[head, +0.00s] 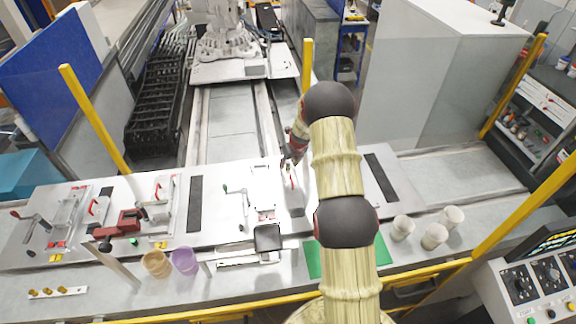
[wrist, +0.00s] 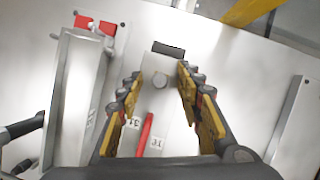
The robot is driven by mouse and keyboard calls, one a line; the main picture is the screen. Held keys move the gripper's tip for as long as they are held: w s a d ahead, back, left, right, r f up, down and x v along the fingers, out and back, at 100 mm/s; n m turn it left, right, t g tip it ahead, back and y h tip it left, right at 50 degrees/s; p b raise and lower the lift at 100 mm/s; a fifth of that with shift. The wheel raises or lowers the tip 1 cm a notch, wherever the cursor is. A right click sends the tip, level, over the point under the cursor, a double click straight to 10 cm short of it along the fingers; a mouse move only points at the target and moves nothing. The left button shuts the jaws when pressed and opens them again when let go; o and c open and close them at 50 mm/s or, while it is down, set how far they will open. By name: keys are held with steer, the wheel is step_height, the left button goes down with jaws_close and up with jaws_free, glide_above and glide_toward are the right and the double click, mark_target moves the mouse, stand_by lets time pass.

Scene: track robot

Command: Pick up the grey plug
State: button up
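My gripper (wrist: 159,74) is open in the wrist view, its yellow-and-black fingers on either side of a pale plate. Nothing is held between them. A small light grey round piece (wrist: 160,81) lies between the fingertips; it may be the grey plug, but I cannot tell for sure. A dark grey block (wrist: 168,49) sits just beyond the fingertips. A red bar (wrist: 145,134) lies nearer the palm, between the fingers. In the head view my gripper (head: 291,158) is small and partly hidden by my arm above the metal table; the plug cannot be made out there.
A raised metal fixture (wrist: 82,90) with red parts stands left of my gripper, and a metal rail (wrist: 288,118) lies to the right. A yellow post (head: 307,66) stands behind.

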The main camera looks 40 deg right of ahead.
mark_target(289, 163)
steer(key=shift+c, duration=1.2)
jaws_close()
steer(key=shift+r, duration=0.5)
step_height(289, 163, up, 2)
steer(key=shift+r+b, duration=0.15)
steer(key=shift+b, duration=0.35)
steer(key=s+a+r+b, duration=0.2)
steer(key=s+a+r, duration=0.4)
steer(key=s+r, duration=0.3)
steer(key=s, duration=0.3)
steer(key=shift+s+r+b, duration=0.35)
steer(key=shift+b, duration=0.05)
